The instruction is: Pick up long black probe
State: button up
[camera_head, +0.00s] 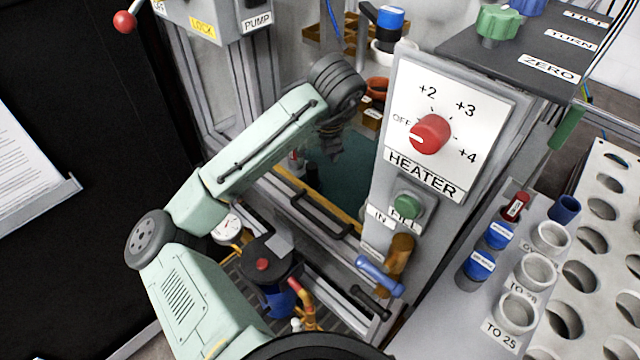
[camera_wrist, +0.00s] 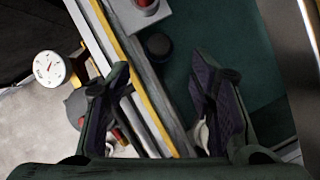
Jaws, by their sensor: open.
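A dark upright cylinder (camera_head: 313,174) stands on the teal floor inside the enclosure, near its yellow-edged sill. It looks like the long black probe, but its length is hard to judge. In the wrist view, a round black top (camera_wrist: 158,46) shows near the yellow strip, probably the same thing. My gripper (camera_head: 330,150) is over the enclosure, partly hidden by my own arm in the head view. In the wrist view, my gripper (camera_wrist: 155,85) has its two fingers wide apart with nothing between them. The black top lies beyond the fingertips, apart from them.
A grey block with a red top (camera_wrist: 146,5) stands close to the black top. The heater panel (camera_head: 440,125) rises to the right of my gripper. A sill with a black handle (camera_head: 318,212) and a yellow edge runs in front. Teal floor (camera_wrist: 255,50) is clear at right.

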aim_at(313, 168)
jog(key=x, duration=1)
jog(key=shift+c, duration=0.2)
jog(key=c, duration=1.1)
